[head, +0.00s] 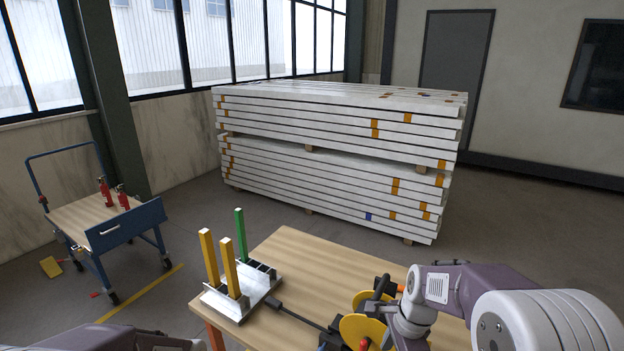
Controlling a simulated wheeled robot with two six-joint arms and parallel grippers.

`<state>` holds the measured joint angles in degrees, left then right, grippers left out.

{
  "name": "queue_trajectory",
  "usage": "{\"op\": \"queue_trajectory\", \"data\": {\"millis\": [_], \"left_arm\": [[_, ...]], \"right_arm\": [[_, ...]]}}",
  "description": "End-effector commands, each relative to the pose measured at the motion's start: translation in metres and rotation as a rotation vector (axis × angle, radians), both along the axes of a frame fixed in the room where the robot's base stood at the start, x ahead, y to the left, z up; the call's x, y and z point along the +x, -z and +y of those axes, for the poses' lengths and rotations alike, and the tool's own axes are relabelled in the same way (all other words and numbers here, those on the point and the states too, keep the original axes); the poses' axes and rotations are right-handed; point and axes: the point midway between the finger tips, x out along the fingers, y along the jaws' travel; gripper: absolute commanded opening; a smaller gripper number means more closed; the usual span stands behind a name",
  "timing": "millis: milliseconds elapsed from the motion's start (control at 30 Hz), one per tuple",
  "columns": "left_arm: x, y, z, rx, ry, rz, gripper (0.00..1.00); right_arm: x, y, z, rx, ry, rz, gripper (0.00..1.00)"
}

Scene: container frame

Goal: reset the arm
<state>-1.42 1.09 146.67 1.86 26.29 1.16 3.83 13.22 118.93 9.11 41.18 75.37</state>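My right arm (450,287) comes in from the right over the wooden table (305,255). Its wrist bends down at the front of the table, beside a yellow-and-black item (362,328) with round yellow parts. I cannot make out the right gripper's fingers there, or whether they touch that item. Only a link of my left arm (110,340) shows at the bottom left edge; its gripper is out of the picture.
On the table, a metal bracket (243,291) carries two yellow posts and one green post. A dark rod (298,314) lies beside it. A blue cart (126,228) with red bottles stands left. A large stack of white panels (330,160) stands behind the table.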

Motion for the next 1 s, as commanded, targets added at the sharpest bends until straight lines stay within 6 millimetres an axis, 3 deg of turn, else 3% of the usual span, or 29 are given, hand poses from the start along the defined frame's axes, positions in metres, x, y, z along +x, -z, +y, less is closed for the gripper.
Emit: {"op": "queue_trajectory", "data": {"millis": [33,100,200,300,400,533,1000], "left_arm": [[0.000,0.000,0.000,0.000,0.000,0.000,0.36],[0.000,0.000,0.000,0.000,0.000,0.000,0.36],[0.000,0.000,0.000,0.000,0.000,0.000,0.36],[0.000,0.000,0.000,0.000,0.000,0.000,0.36],[0.000,0.000,0.000,0.000,0.000,0.000,0.36],[0.000,0.000,0.000,0.000,0.000,0.000,0.36],[0.000,0.000,0.000,0.000,0.000,0.000,0.36]], "right_arm": [[-0.026,0.001,0.010,-0.037,-0.193,-0.012,0.38],[-0.060,0.009,0.015,-0.092,-0.487,-0.026,0.38],[-0.098,0.024,0.012,-0.155,-0.883,-0.028,0.38],[-0.118,0.038,0.007,-0.189,-1.191,-0.023,0.38],[-0.113,0.038,0.006,-0.224,-1.376,-0.052,0.38],[-0.111,0.038,0.006,-0.235,-1.461,-0.061,0.38],[-0.111,0.038,0.006,-0.233,-1.459,-0.060,0.38]]}}
